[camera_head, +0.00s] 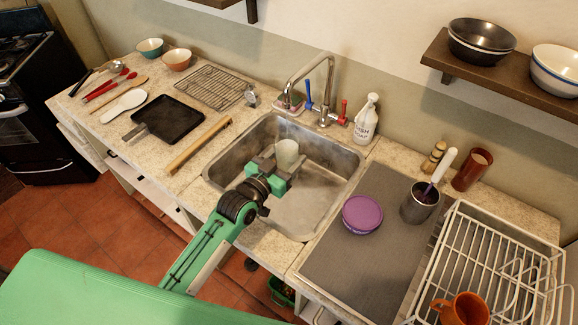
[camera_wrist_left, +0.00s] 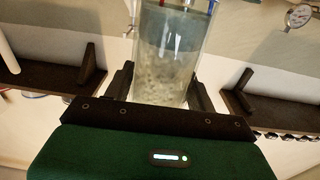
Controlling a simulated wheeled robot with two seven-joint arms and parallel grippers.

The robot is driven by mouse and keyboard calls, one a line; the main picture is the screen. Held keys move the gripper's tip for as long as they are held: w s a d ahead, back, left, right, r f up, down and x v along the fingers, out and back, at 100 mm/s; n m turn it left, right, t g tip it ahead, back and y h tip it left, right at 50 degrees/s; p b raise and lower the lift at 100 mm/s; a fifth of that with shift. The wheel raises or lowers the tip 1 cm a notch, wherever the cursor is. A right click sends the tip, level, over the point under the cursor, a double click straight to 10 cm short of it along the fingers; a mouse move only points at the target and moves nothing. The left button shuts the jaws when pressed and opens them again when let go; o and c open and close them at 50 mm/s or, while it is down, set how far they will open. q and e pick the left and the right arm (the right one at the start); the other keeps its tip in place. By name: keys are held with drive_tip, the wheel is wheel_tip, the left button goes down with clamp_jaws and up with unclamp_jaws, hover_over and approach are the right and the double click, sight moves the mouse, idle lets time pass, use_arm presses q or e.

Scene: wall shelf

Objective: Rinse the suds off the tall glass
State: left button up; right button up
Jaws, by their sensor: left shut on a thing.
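The tall glass (camera_head: 287,153) is clear and stands upright over the sink basin (camera_head: 308,212), a little in front of and below the faucet spout (camera_head: 290,88). My left gripper (camera_head: 272,172) is shut on the glass from the front. In the left wrist view the glass (camera_wrist_left: 172,50) sits between the dark fingers, with whitish, bubbly specks like suds over its lower part. No water stream can be made out. The faucet has a blue handle (camera_head: 308,92) and a red handle (camera_head: 343,112). My right gripper is not in view.
A white soap bottle (camera_head: 366,119) stands right of the faucet. A purple-lidded bowl (camera_head: 362,214), a grey cup (camera_head: 420,203) and a white dish rack (camera_head: 480,245) are to the right.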

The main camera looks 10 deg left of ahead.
use_arm(q)
drive_tip(key=w+a+f+b, duration=0.1)
drive_tip(key=w+a+b, duration=0.2)
drive_tip(key=w, duration=0.5)
drive_tip(key=shift+a+f+b, duration=0.2)
drive_tip(key=shift+f+b, duration=0.15)
drive_tip(key=shift+b, duration=0.45)
drive_tip(key=shift+w+d, duration=0.1)
drive_tip(key=shift+d, duration=0.1)
drive_tip(key=shift+w+d, duration=0.15)
drive_tip(key=shift+d, duration=0.25)
drive_tip(key=shift+a, duration=0.15)
drive_tip(key=shift+s+a+p, duration=0.25)
drive_tip(key=shift+a+p, duration=0.1)
drive_tip(key=shift+a, duration=0.1)
